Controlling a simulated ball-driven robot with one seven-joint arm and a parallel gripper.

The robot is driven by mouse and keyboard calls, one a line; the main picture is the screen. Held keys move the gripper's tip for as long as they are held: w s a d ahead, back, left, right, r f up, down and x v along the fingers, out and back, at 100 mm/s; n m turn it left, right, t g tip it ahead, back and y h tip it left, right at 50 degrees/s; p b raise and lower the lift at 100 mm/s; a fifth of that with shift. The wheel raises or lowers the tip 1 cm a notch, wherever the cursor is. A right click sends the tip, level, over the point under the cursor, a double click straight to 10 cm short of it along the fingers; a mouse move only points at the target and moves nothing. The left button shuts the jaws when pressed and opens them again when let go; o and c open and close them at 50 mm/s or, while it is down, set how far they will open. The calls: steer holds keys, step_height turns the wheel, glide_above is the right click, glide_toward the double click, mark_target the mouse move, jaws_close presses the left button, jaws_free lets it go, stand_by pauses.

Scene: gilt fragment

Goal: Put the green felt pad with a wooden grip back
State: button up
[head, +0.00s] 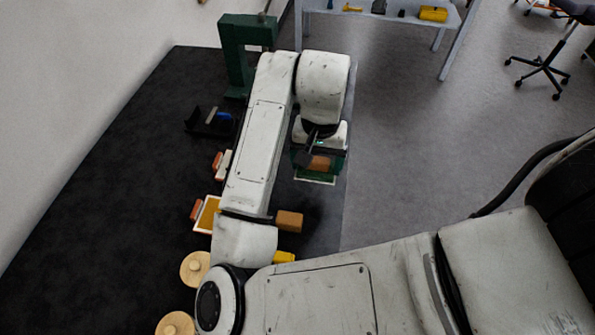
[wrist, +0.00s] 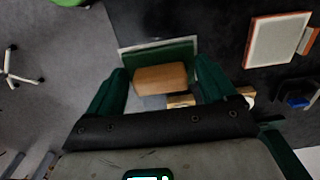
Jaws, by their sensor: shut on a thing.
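The green felt pad (head: 317,179) is at my gripper (head: 320,158), right of the arm's forearm in the head view. Its edge looks pale. In the wrist view the green pad (wrist: 180,53) lies beyond the brown wooden grip (wrist: 160,78), which is between my two dark green fingers. My gripper (wrist: 162,84) is shut on this grip. The wooden grip also shows in the head view (head: 319,163). The pad's underside is hidden, and I cannot tell its height above the dark surface.
A green stand (head: 238,60) is behind my arm. A black holder (head: 203,127) with a blue part, an orange-yellow framed pad (head: 207,215), a wooden block (head: 290,221) and round wooden discs (head: 195,268) are near the arm. A table (head: 400,13) stands at the back.

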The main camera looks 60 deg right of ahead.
glide_above(299, 182)
step_height(299, 182, down, 6)
steer(key=shift+r, duration=0.1)
steer(key=shift+f+p, duration=0.4)
steer(key=shift+f, duration=1.25)
steer(key=shift+f, duration=0.2)
steer(key=o, duration=0.8)
steer(key=shift+r, duration=0.1)
steer(key=shift+c, duration=0.2)
steer(key=shift+r, duration=0.1)
step_height(299, 182, up, 12)
